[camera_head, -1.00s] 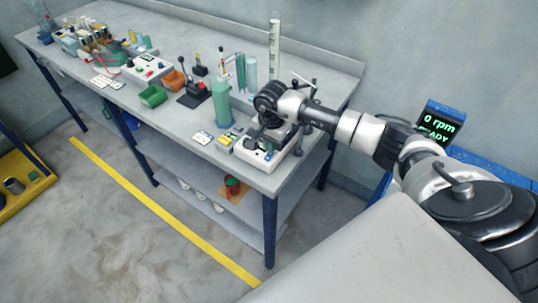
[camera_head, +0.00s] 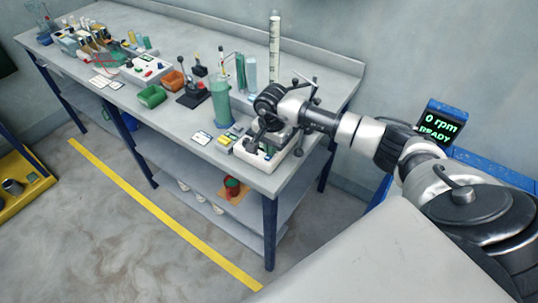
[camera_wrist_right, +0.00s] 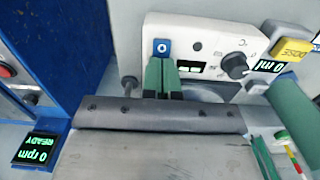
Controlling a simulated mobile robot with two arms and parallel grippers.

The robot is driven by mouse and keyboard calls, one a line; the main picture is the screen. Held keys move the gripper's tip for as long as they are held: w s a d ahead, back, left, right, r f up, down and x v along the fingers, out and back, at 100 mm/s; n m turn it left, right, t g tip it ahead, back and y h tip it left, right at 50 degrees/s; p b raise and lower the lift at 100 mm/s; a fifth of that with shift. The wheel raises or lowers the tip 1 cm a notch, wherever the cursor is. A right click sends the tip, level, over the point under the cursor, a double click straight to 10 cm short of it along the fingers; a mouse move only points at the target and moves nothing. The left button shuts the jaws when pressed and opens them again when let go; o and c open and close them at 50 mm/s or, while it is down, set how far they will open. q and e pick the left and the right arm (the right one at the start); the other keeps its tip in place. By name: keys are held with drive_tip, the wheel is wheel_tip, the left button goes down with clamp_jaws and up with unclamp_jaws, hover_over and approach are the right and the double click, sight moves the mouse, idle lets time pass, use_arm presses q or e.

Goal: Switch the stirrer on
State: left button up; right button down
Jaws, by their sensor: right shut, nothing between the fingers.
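The stirrer (camera_head: 262,158) is a white box at the near right end of the bench, partly hidden by my right arm. In the right wrist view its white front panel (camera_wrist_right: 200,30) shows a blue switch (camera_wrist_right: 163,46), a dark knob (camera_wrist_right: 236,66) and a small display window. My right gripper (camera_wrist_right: 162,64) is shut and empty, its green fingers together with their tips just below the blue switch; I cannot tell whether they touch it. The gripper shows from above in the head view (camera_head: 256,138). A screen (camera_head: 440,123) reads "0 rpm READY". My left gripper is out of view.
Green (camera_head: 152,96) and orange bins (camera_head: 172,81) sit further left. A yellow "DOSE" block (camera_wrist_right: 292,40) is right of the panel in the wrist view.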

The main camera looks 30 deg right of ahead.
drive_tip(key=shift+s+f, duration=0.1)
drive_tip(key=shift+f, duration=0.2)
drive_tip(key=shift+r, duration=0.15)
drive_tip(key=shift+r+p, duration=0.4)
drive_tip(key=shift+r, duration=0.5)
drive_tip(key=shift+r+p, duration=1.2)
drive_tip(key=shift+r, duration=1.3)
